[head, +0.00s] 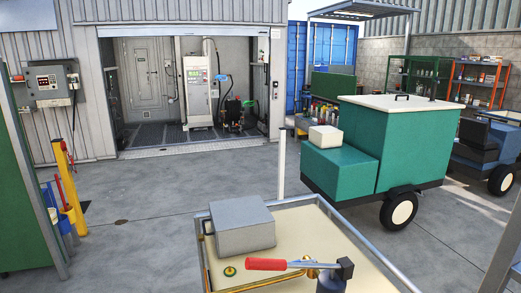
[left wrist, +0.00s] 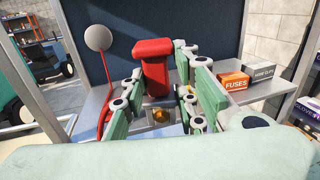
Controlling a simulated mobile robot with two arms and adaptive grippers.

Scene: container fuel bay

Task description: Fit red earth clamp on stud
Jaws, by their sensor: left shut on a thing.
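In the left wrist view, my left gripper (left wrist: 162,82) has its green-padded fingers on both sides of a red clamp-like piece (left wrist: 153,60) with a broad top, and is shut on it. A dark grey part and a small brass-coloured piece (left wrist: 161,116) show below the red body, between the fingers. I cannot tell whether the brass piece is a stud or part of the clamp. In the head view, a red handle (head: 266,264) with brass fittings lies over a cart top. Neither gripper shows in the head view. My right gripper is in no view.
In the left wrist view, a grey shelf (left wrist: 262,102) before a dark blue panel (left wrist: 215,28) bears an orange FUSES box (left wrist: 234,81) and a grey box (left wrist: 263,75). The head view's concrete floor (head: 150,215) has open room.

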